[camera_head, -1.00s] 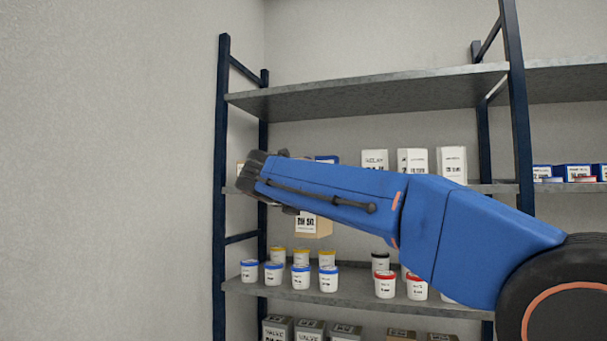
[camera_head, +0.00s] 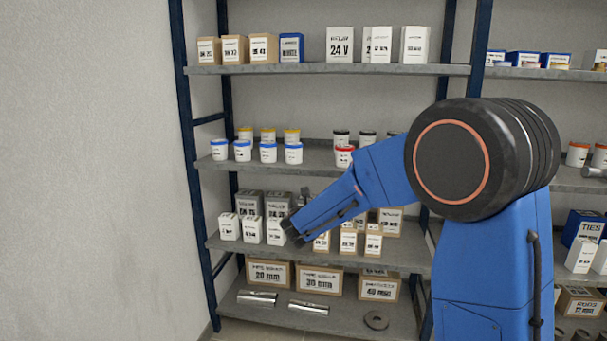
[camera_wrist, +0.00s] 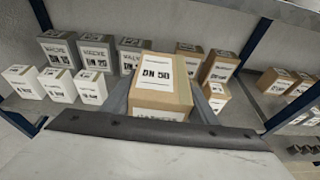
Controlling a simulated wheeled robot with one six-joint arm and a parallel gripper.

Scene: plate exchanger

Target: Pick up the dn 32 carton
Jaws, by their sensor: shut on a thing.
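My gripper (camera_wrist: 162,100) is shut on a tan carton (camera_wrist: 160,84) with a white label that reads DN 50 in the wrist view. In the head view my gripper (camera_head: 291,229) is in front of the shelf with valve boxes. I cannot tell the held carton there from the tan cartons around it. On the top visible shelf at the left stand tan cartons with small labels. The second one from the left (camera_head: 236,51) seems to read DN 32, though the print is small.
Grey valve boxes (camera_head: 248,203) and small white boxes (camera_head: 252,230) stand left of my gripper, tan cartons (camera_head: 373,240) right of it. Blue-lidded tubs (camera_head: 243,151) are one shelf up. Pipe-insulation-like boxes (camera_head: 320,281) stand below. A blue rack post (camera_head: 196,170) bounds the left.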

